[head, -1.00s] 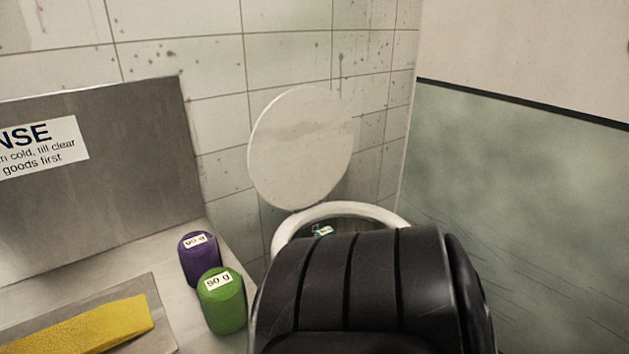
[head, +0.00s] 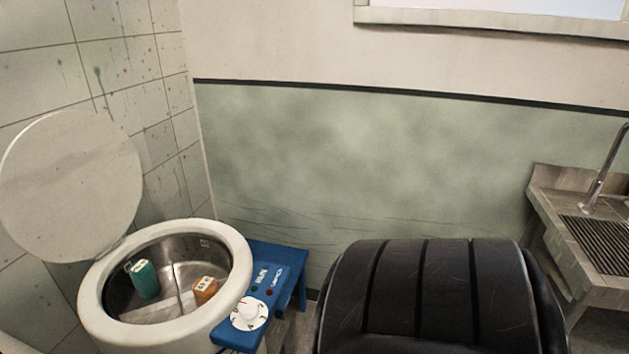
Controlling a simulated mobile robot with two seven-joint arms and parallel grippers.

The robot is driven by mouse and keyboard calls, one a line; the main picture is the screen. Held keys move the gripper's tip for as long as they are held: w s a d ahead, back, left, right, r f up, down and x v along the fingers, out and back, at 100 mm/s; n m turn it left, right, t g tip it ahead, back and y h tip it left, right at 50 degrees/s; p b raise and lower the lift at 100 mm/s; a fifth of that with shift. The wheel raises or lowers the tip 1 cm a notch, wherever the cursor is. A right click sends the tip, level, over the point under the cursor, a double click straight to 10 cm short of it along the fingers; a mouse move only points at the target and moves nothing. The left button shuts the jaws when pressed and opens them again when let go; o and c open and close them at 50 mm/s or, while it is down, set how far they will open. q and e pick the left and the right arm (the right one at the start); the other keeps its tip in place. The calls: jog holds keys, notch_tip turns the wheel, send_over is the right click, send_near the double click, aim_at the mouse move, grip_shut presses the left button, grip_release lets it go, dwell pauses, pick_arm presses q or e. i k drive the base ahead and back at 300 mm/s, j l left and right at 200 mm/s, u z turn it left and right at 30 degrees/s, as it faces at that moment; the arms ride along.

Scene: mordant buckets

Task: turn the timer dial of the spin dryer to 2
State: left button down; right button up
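The spin dryer (head: 232,242) stands at the lower left of the head view with its round lid (head: 70,185) raised against the tiled wall. Its drum holds a teal labelled cylinder (head: 147,280) and an orange labelled piece (head: 205,290). A blue control panel (head: 283,256) sits at the dryer's right side. The white timer dial (head: 249,313) is on the panel's near end and has a red pointer mark. The dial's numbers are too small to read. Neither gripper is in view.
A black ribbed part, apparently mine, fills the bottom centre right of the dryer. A sink unit (head: 568,220) with a tap (head: 606,170) and a dark grate (head: 606,245) stands at the right. A green and cream wall closes off the back.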

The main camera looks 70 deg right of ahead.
aim_at(248, 308)
jog(key=z, duration=1.8)
